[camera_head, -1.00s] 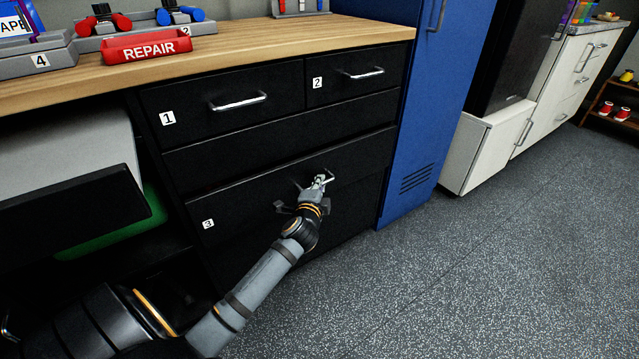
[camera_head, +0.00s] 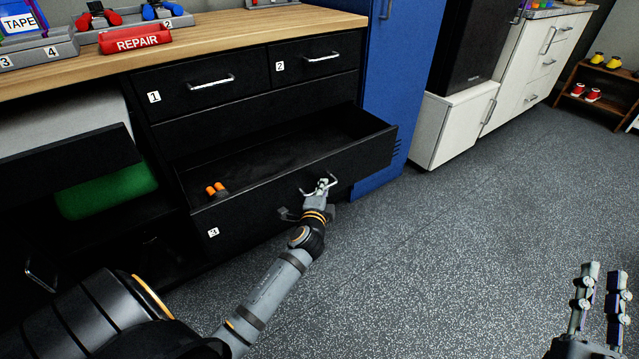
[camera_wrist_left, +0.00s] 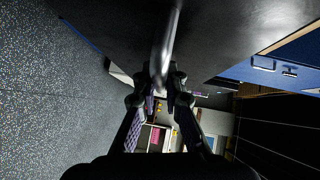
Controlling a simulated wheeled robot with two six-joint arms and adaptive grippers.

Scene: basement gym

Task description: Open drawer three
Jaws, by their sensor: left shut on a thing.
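Drawer three (camera_head: 270,205), black with a white label 3, is pulled out from the workbench in the head view. Its inside shows, with small orange-ended items (camera_head: 215,189) at the left end. My left gripper (camera_head: 321,188) is at the drawer's front and shut on its metal handle. In the left wrist view the handle bar (camera_wrist_left: 166,45) runs between the fingers of the left gripper (camera_wrist_left: 160,90). My right gripper (camera_head: 598,290) is at the lower right, its two fingers apart with nothing between them.
Drawer one (camera_head: 205,92) and drawer two (camera_head: 315,62) are closed above. A blue cabinet (camera_head: 405,60) stands right of the workbench. A red REPAIR box (camera_head: 137,40) sits on the wooden top (camera_head: 230,45). The speckled floor (camera_head: 450,230) is clear in front.

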